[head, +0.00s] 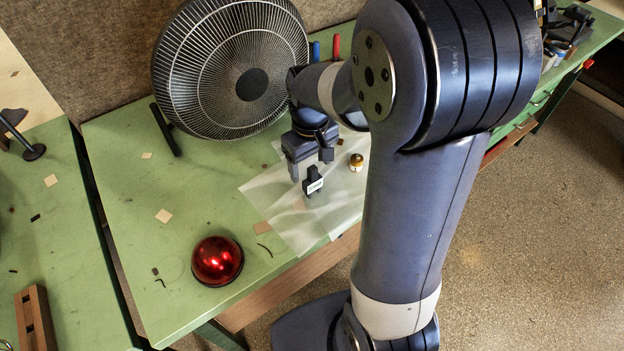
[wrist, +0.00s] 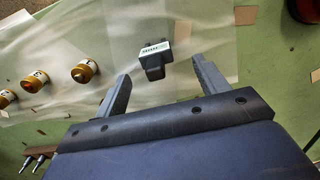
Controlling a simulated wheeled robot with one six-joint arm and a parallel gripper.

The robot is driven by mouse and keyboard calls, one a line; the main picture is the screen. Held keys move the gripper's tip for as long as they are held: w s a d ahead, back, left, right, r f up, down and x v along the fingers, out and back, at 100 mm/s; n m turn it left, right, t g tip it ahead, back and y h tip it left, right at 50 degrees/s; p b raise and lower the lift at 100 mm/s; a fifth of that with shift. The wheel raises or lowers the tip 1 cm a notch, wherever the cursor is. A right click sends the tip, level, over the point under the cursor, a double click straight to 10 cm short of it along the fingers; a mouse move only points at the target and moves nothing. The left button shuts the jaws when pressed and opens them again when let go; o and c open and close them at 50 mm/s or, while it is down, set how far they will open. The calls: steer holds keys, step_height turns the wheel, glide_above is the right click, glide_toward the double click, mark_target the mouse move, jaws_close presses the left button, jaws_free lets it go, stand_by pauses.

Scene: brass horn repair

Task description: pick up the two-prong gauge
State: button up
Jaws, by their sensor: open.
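A small black piece with a white printed label, which looks like the two-prong gauge (head: 314,185), stands on a translucent sheet on the green bench. My gripper (head: 309,167) is open and empty, pointing down just above and behind the gauge in the head view. In the wrist view its fingers (wrist: 161,70) are spread wider than the gauge, with no contact visible.
Gold-capped small containers (wrist: 83,71) stand to the gauge's left in the wrist view; one shows in the head view (head: 357,161). A red dome (head: 217,261) sits near the bench's front. A large round fan-like grille (head: 235,70) stands behind.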

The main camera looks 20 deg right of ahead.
mark_target(312, 167)
steer(key=shift+w+d+f+p, duration=0.1)
steer(key=shift+d+f+p, duration=0.05)
steer(key=shift+f, duration=1)
steer(key=shift+w+d+f+p, duration=0.1)
steer(key=shift+f+p, duration=0.05)
steer(key=shift+f, duration=1)
steer(key=shift+c, duration=0.4)
steer(key=c, duration=1)
steer(key=shift+c, duration=0.2)
steer(key=shift+r, duration=0.15)
